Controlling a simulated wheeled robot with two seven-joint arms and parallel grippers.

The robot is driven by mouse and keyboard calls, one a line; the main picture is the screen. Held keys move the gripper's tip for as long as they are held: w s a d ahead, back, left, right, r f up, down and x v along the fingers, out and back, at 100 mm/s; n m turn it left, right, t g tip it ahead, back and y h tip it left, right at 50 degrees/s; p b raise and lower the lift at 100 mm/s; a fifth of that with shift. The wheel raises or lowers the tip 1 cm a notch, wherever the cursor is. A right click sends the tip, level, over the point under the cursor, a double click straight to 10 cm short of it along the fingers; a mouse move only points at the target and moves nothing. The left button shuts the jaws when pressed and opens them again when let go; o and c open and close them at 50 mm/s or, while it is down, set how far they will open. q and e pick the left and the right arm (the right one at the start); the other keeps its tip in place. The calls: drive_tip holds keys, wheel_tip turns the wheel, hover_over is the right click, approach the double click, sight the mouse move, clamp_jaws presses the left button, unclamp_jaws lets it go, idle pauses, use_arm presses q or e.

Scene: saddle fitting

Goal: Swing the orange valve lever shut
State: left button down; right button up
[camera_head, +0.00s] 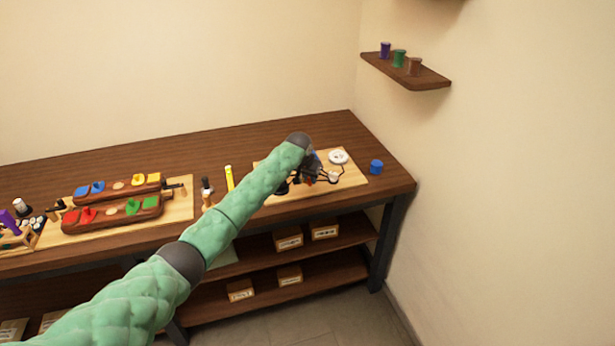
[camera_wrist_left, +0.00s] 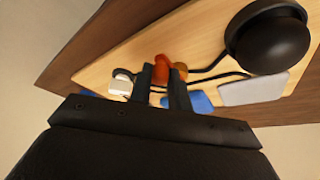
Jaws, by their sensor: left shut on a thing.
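The orange valve lever (camera_wrist_left: 170,66) shows in the left wrist view between the tips of my left gripper (camera_wrist_left: 166,78), which is shut on it. In the head view my left gripper (camera_head: 311,165) is low over the light wooden board (camera_head: 350,179) at the right end of the bench. My green left arm reaches across from the lower left, and the arm and gripper hide most of the valve there. Dark tubing (camera_wrist_left: 212,67) runs over the board beside the lever. My right gripper is in neither view.
A black round part (camera_wrist_left: 268,42), a grey plate (camera_wrist_left: 253,90) and a white block (camera_wrist_left: 120,84) surround the gripper. A white disc (camera_head: 338,157) is on the board; a blue cup (camera_head: 376,167) stands right of it. A yellow item (camera_head: 229,178) stands left of the board.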

use_arm(q)
drive_tip(key=shift+r, duration=0.1)
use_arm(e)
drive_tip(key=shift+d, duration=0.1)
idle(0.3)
use_arm(q)
drive_tip(key=c, duration=1.3)
unclamp_jaws()
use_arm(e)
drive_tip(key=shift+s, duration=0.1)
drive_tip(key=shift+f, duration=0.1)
use_arm(q)
drive_tip(key=shift+r, duration=0.15)
drive_tip(key=shift+b+v, duration=1.45)
drive_tip(key=shift+v, duration=2.15)
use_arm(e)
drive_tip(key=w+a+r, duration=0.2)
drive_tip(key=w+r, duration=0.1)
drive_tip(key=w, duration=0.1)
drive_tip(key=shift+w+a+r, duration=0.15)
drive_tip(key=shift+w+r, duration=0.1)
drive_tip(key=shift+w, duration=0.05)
use_arm(q)
drive_tip(key=shift+s, duration=0.15)
